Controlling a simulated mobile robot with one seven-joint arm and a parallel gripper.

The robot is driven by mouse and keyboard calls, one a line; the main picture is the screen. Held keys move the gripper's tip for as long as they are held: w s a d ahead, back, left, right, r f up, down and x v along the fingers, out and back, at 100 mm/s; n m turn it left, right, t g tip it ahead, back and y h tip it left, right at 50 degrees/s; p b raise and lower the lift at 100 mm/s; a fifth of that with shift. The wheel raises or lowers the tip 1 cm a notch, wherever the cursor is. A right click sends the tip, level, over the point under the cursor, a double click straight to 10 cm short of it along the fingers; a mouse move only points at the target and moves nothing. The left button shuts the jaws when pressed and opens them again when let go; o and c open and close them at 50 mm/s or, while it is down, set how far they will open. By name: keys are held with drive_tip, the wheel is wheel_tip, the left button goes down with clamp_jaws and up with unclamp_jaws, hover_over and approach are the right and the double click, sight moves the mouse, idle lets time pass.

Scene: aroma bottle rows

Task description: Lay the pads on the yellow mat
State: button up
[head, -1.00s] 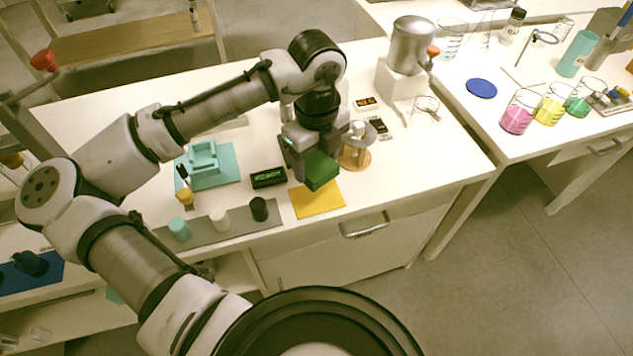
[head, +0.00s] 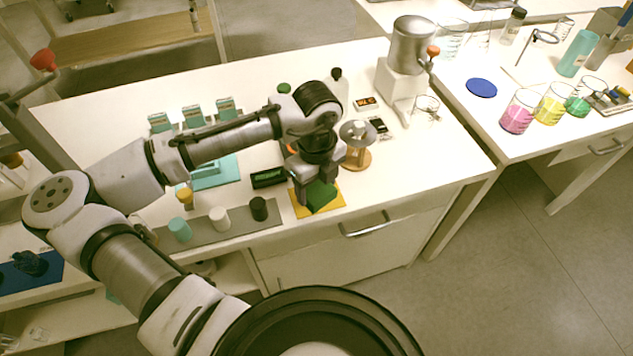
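The yellow mat (head: 298,210) lies near the front edge of the white bench. A green block-shaped pad (head: 321,198) is at the mat, over its middle, and covers most of it. My gripper (head: 316,192) points down with a finger on either side of the green pad and appears closed on it. The pad looks low against the mat; whether its whole underside touches cannot be told. My wrist hides part of the bench behind the mat.
A small black display (head: 268,178) stands left of the mat, and a grey strip (head: 200,236) with teal, white and black capped items lies front left. A round wooden-based stand (head: 357,160) is close on the right. Three teal holders (head: 194,116) stand at the back left.

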sight(316, 189)
drive_tip(key=o, duration=0.5)
wheel_tip(316, 189, up, 12)
drive_tip(key=shift+r, duration=0.2)
idle(0.6)
